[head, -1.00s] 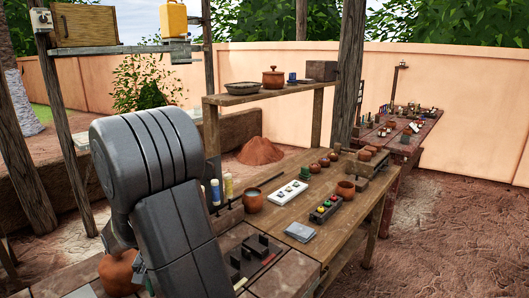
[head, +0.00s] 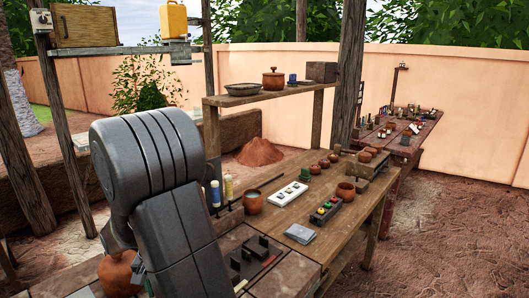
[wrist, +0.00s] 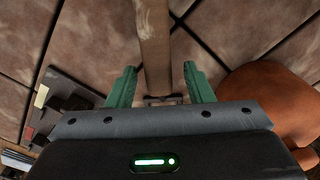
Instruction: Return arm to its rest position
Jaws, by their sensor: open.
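My dark grey arm fills the left foreground of the head view, bent over the near end of the wooden workbench (head: 341,210). My gripper is hidden in that view. In the wrist view my gripper (wrist: 160,80) shows two green fingers standing apart. A brownish, post-like piece (wrist: 154,45) shows between and beyond the fingers; I cannot tell how far off it is. Nothing is visibly clamped.
A rounded orange-brown clay pot (wrist: 268,105) is close on the right in the wrist view. A dark rack (wrist: 75,98) lies at left. In the head view, bottles, pots and trays crowd the bench below a shelf (head: 262,97). Open ground lies at right.

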